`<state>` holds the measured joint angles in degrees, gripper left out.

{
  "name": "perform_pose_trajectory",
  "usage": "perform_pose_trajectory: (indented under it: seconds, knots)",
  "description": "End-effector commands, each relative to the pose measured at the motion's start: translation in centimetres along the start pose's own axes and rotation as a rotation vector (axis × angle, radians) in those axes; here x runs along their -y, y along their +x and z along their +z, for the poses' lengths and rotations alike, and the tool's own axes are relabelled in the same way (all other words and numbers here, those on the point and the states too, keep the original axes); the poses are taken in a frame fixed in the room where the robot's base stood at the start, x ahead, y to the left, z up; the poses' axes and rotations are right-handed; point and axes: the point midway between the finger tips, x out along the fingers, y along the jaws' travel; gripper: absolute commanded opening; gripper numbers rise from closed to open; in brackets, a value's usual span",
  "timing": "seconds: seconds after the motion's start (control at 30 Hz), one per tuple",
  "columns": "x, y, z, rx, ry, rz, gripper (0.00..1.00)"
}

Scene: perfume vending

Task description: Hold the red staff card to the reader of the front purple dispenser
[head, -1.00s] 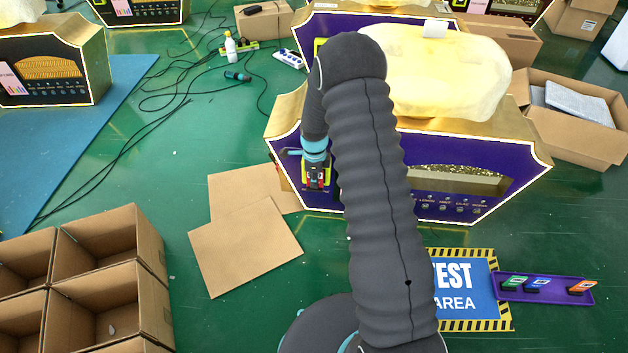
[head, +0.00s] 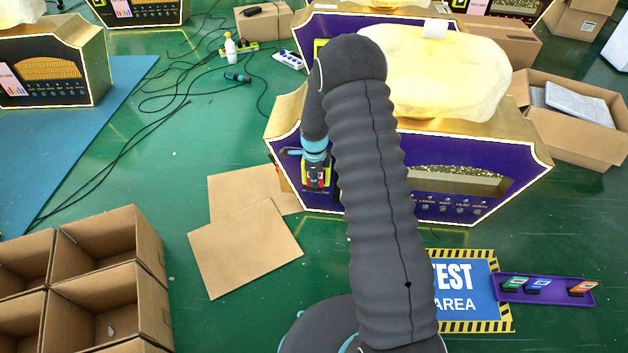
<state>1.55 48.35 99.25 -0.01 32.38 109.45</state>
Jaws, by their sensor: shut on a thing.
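The front purple dispenser (head: 480,160) stands upright on the green floor, with gold trim, a glittery window and a row of small buttons. A cream puffy mass sits on its top. My gripper (head: 317,181) is at the left part of the dispenser's front face, pointing towards it. It is shut on the red staff card, of which only a small red patch (head: 316,177) shows. A yellow-green panel edge (head: 304,170), apparently the reader, shows around the gripper. The gripper hides most of it, so I cannot tell whether card and reader touch.
A purple tray (head: 562,292) holds green, blue and orange cards beside a blue TEST AREA mat (head: 468,288). Flat cardboard (head: 245,250) lies left of the dispenser. Open boxes (head: 110,240) stand at lower left, another box (head: 575,140) at right. Cables cross the floor behind.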

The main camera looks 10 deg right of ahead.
Motion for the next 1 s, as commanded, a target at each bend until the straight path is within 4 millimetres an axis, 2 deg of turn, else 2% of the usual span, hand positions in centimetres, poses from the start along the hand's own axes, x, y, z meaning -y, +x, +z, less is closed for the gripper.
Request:
perform_pose_trajectory:
  seconds: [0.57,1.0]
  knots:
    - [-0.2,0.0,0.0,0.0,0.0,0.0,0.0]
    - [-3.8,0.0,0.0,0.0,-0.001,0.0,0.0]
